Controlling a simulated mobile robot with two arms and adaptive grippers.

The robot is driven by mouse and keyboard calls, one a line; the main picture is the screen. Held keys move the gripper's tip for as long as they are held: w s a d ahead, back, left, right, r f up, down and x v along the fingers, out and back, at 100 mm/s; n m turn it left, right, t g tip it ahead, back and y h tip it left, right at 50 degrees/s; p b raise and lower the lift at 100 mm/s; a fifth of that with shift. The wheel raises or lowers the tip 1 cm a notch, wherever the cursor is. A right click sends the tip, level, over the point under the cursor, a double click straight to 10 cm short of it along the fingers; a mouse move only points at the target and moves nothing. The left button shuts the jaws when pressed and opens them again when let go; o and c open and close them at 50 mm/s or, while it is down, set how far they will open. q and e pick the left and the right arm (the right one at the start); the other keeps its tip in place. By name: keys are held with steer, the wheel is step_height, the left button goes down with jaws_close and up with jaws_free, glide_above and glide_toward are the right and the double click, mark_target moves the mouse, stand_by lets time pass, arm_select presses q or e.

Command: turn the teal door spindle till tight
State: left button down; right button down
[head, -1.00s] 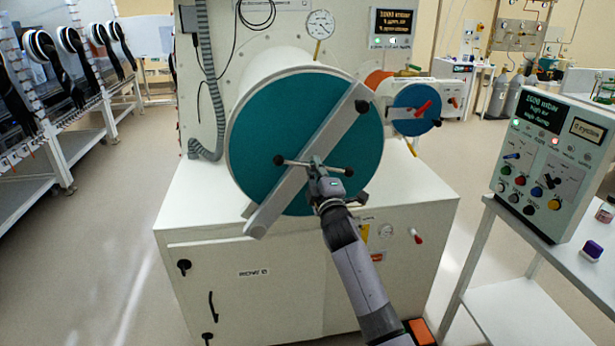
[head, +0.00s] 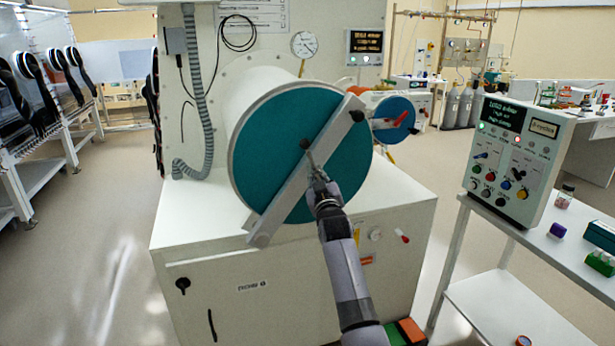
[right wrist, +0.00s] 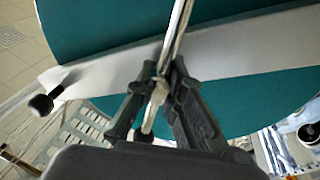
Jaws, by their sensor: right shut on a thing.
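The teal round door (head: 262,135) closes the end of a white cylinder, with a pale bar (head: 275,208) set diagonally across it. The door spindle's metal cross handle (head: 311,160) stands at the middle of the bar, steeply tilted, its dark knob at the upper end. My right gripper (head: 319,184) is shut on the handle near its lower end. In the right wrist view my right gripper (right wrist: 160,82) has its dark fingers either side of the metal handle (right wrist: 177,35), in front of the bar (right wrist: 230,45). My left gripper is not in view.
A smaller blue door (head: 394,112) with a red handle is behind at the right. A control panel (head: 515,150) stands on a side table (head: 475,295) at the right. A white cabinet (head: 280,270) is below the door. Open floor lies left.

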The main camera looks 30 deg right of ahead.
steer(key=shift+a+m+g+p, duration=0.1)
steer(key=shift+m+g+p, duration=0.25)
steer(key=shift+m, duration=0.75)
steer(key=m+p, duration=0.2)
steer(key=m, duration=0.2)
steer(key=shift+g+h, duration=0.35)
steer(key=shift+h, duration=0.05)
steer(key=m+p, duration=0.2)
steer(key=m, duration=0.1)
steer(key=shift+g, duration=0.4)
steer(key=shift+f+m+p, duration=0.15)
steer(key=shift+m+p, duration=0.3)
steer(key=shift+m, duration=0.35)
steer(key=shift+a, duration=0.1)
steer(key=c, duration=1.7)
jaws_free()
steer(key=shift+o, duration=0.2)
